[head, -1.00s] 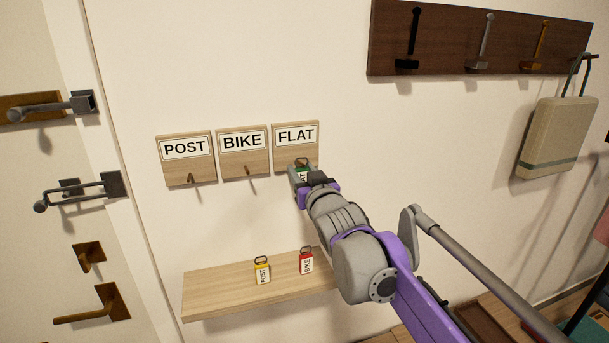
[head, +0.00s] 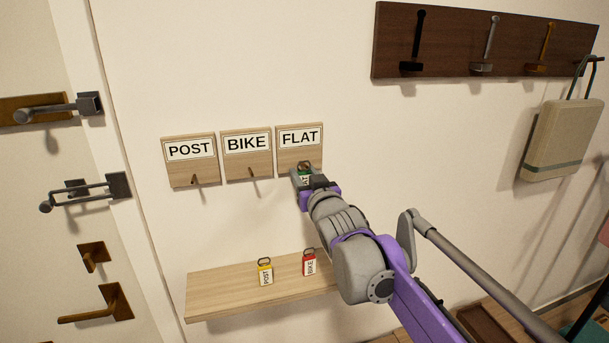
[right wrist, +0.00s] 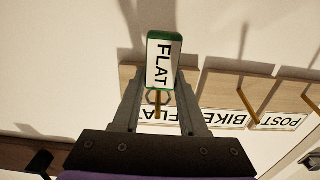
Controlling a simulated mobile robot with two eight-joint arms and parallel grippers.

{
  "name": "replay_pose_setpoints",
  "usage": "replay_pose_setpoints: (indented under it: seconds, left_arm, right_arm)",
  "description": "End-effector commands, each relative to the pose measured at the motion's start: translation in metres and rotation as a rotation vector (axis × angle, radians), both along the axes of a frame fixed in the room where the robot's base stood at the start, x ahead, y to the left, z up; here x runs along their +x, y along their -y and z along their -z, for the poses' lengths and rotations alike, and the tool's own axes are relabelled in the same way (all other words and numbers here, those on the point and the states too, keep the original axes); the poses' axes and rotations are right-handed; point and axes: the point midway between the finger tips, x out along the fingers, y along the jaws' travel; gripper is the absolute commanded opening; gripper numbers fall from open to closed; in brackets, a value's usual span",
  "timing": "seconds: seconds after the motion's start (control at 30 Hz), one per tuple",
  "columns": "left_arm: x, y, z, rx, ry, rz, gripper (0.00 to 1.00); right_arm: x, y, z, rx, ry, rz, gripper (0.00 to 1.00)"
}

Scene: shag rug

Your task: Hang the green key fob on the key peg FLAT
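The green key fob (head: 304,177) has a white FLAT label and a ring at its upper end. My right gripper (right wrist: 162,80) is at the FLAT board and appears shut on the fob, one finger on each side. The FLAT board (head: 287,158) is the rightmost of three on the wall. In the right wrist view, the fob (right wrist: 163,60) stands beyond the fingertips, and its ring overlaps the golden FLAT peg (right wrist: 157,105). I cannot tell whether the ring is around the peg or in front of it. My left gripper is out of view.
The POST board (head: 178,175) and BIKE board (head: 235,168) have bare pegs. A wooden shelf (head: 225,295) below carries a yellow POST fob (head: 265,273) and a red BIKE fob (head: 309,265). A dark hook rail (head: 455,45) with a beige bag (head: 563,135) is at upper right.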

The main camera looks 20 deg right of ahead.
Motion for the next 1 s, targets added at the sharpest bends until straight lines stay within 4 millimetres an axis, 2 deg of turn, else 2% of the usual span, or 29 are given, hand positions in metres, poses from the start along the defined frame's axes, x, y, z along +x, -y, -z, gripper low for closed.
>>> replay_pose_setpoints:
  seconds: [0.03, 0.17, 0.2, 0.57, 0.67, 1.0]
  left_arm:
    - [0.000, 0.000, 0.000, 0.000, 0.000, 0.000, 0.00]
    - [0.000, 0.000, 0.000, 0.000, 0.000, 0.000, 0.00]
    - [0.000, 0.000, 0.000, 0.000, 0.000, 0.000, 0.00]
    - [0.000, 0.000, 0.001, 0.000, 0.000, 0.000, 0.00]
    - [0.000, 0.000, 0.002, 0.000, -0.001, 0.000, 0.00]
    - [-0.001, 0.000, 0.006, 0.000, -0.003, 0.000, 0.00]
  right_arm:
    - [0.000, 0.000, 0.000, 0.000, 0.000, 0.000, 0.51]
    - [0.000, 0.000, 0.000, 0.000, 0.000, 0.000, 0.74]
    - [0.000, 0.000, 0.000, 0.000, 0.000, 0.000, 0.77]
    - [-0.005, 0.000, 0.000, 0.000, 0.000, 0.000, 0.77]
    - [-0.017, 0.001, 0.000, 0.000, 0.000, 0.000, 0.77]
    - [-0.081, 0.003, 0.000, 0.000, 0.000, 0.000, 0.77]
